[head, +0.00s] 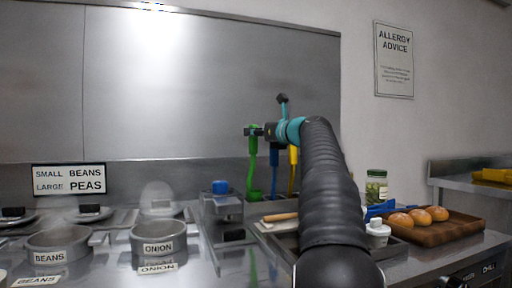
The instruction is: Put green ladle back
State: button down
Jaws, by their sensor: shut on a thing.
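The green ladle (253,170) hangs upright, bowl at the bottom, in front of the steel back panel. My gripper (254,132) is shut on the upper part of its handle. A blue utensil (274,158) and a yellow utensil (293,168) hang side by side just right of the green ladle. My arm covers part of the space right of them. I cannot tell from this view whether the green ladle touches a hook or rail.
An onion pot (158,239) and a beans pot (59,246) stand at the left. A jar (376,187) and a wooden tray (446,232) with buns stand right of my arm.

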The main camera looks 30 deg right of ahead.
aim_at(256, 143)
jog(key=shift+f+b, duration=0.8)
jog(key=shift+f, duration=1.05)
jog(key=c, duration=0.9)
grip_release()
jog(key=s+d+b, duration=0.1)
jog(key=s, duration=1.1)
jog(key=shift+d, duration=0.35)
